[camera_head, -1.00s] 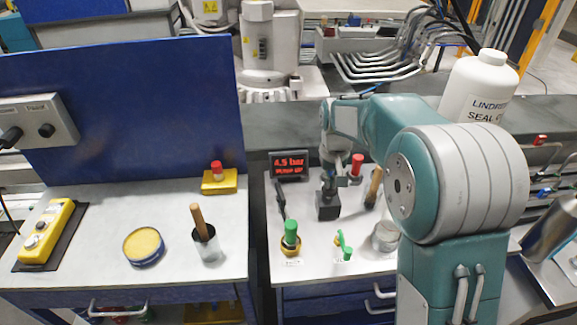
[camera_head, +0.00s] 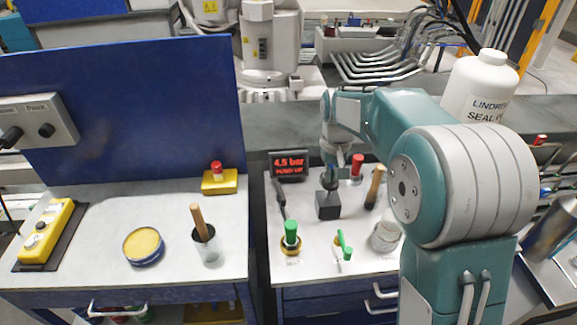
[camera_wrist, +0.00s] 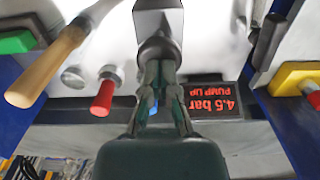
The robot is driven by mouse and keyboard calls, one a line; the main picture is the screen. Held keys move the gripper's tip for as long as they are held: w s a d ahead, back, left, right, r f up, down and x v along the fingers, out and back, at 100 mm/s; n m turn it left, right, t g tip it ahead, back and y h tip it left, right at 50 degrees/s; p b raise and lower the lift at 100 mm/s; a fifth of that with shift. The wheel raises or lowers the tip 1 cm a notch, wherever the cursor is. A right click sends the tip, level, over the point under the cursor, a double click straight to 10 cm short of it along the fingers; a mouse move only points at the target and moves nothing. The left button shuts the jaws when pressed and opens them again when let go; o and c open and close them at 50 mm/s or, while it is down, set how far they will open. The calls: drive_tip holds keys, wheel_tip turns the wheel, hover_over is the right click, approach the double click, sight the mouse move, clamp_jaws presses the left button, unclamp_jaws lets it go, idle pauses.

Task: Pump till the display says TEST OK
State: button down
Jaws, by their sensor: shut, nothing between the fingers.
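The display (camera_head: 288,165) stands at the back of the right bench and reads 4.5 bar, PUMP UP, in red; in the wrist view it shows upside down (camera_wrist: 217,103). A dark square block (camera_head: 328,206) with a rounded dark knob stands in front of it, a little to the right. In the wrist view the block (camera_wrist: 158,18) and knob (camera_wrist: 157,50) are at the top centre. My gripper (camera_wrist: 160,72) is shut and empty, its fingertips right at the knob. Whether they touch it I cannot tell.
A red-capped fitting (camera_head: 357,165), a wooden-handled tool (camera_head: 375,185), a green-topped fitting (camera_head: 291,233), a green lever (camera_head: 344,246) and a clear container (camera_head: 385,236) crowd around the block. A white bottle (camera_head: 480,88) stands behind my arm.

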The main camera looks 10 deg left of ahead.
sight(330, 184)
drive_tip(key=shift+f, duration=1.55)
drive_tip(key=shift+r, duration=4.7)
